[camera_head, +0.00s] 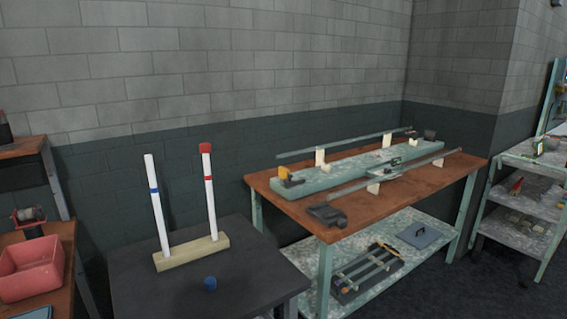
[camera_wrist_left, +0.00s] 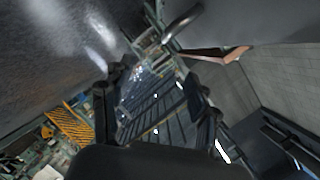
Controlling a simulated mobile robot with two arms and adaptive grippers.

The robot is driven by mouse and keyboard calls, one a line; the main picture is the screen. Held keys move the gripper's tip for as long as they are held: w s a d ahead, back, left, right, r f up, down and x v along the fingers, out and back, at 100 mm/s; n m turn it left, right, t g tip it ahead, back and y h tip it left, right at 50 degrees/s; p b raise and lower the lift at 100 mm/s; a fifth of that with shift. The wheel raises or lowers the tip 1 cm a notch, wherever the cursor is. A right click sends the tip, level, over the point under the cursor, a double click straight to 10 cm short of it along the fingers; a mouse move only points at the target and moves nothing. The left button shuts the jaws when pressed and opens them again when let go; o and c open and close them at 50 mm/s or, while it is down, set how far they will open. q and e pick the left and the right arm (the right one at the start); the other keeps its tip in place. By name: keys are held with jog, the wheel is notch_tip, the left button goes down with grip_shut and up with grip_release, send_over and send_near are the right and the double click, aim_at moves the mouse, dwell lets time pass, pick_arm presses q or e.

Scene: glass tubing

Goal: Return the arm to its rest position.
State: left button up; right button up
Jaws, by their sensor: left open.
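In the head view neither of my arms shows. In the left wrist view my left gripper (camera_wrist_left: 157,100) is open, its two dark fingers apart with nothing between them. It is away from the tubes, and the view past it is tilted. In the head view two white tubes stand upright in a wooden block (camera_head: 190,254) on a dark table. The left tube (camera_head: 157,208) has a blue band and no cap. The right tube (camera_head: 209,190) has a red band and a red cap (camera_head: 205,148). A blue cap (camera_head: 210,284) lies on the table in front of the block.
The dark table (camera_head: 140,290) is otherwise clear. A brown workbench (camera_head: 440,181) with long rods and clamps stands to its right, with a lower shelf. A pink bin (camera_head: 32,268) is at the left. Grey shelves (camera_head: 517,197) stand at the far right.

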pick_arm(q)
jog(key=s+a+f+n+g+y, duration=0.2)
jog(key=s+a+f+n+y, duration=0.3)
jog(key=s+f, duration=0.4)
jog(key=s+a+f+n+g+y, duration=0.1)
jog(key=s+a+f+n+y, duration=0.2)
jog(key=s+a+f+n, duration=0.5)
jog(key=s+a+f+n+g+y, duration=0.1)
jog(key=s+f, duration=0.4)
jog(key=s, duration=0.8)
jog(key=s+a+f+n+g+y, duration=0.1)
jog(key=s+f+n+g, duration=0.2)
jog(key=s, duration=1)
notch_tip(320, 180, down, 3)
jog(key=g, duration=0.3)
jog(key=shift+f, duration=0.15)
